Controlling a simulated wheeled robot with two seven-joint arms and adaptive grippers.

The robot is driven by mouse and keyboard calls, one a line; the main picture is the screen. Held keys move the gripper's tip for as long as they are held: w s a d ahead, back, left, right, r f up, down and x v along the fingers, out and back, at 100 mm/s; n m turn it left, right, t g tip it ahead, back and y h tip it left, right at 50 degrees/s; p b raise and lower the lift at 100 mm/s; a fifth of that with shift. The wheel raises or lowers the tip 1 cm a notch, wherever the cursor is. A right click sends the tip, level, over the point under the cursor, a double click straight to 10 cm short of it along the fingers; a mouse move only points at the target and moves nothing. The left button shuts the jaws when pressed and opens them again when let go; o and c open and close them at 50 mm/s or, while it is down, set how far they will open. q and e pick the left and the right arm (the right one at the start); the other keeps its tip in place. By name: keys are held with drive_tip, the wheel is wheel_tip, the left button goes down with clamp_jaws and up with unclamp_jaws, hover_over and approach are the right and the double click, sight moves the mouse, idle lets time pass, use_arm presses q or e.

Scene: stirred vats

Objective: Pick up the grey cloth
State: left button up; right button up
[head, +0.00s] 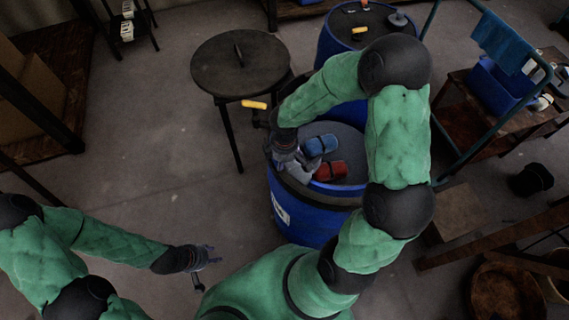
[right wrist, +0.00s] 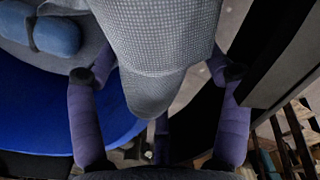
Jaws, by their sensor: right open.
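The grey cloth (head: 299,169) lies draped over the near left rim of a blue drum (head: 300,222). In the right wrist view the grey cloth (right wrist: 160,45) hangs down between the two spread fingers of my right gripper (right wrist: 152,78). My right gripper (head: 284,150) is open around the cloth, and dark space shows beside its right finger. In the head view the wrist partly hides the cloth and fingers. My left gripper (head: 207,257) is open and empty, low on the left, away from the drum.
A round dark table (head: 240,62) stands behind left. Another blue drum (head: 335,45) is farther back. A cart with a blue bin (head: 497,85) is at right.

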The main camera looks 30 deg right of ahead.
drive_tip(key=shift+f, duration=0.2)
drive_tip(key=c, duration=1.4)
drive_tip(key=shift+o, duration=0.2)
drive_tip(key=shift+r, duration=0.1)
wheel_tip(320, 180, up, 12)
drive_tip(key=p, duration=1)
clamp_jaws()
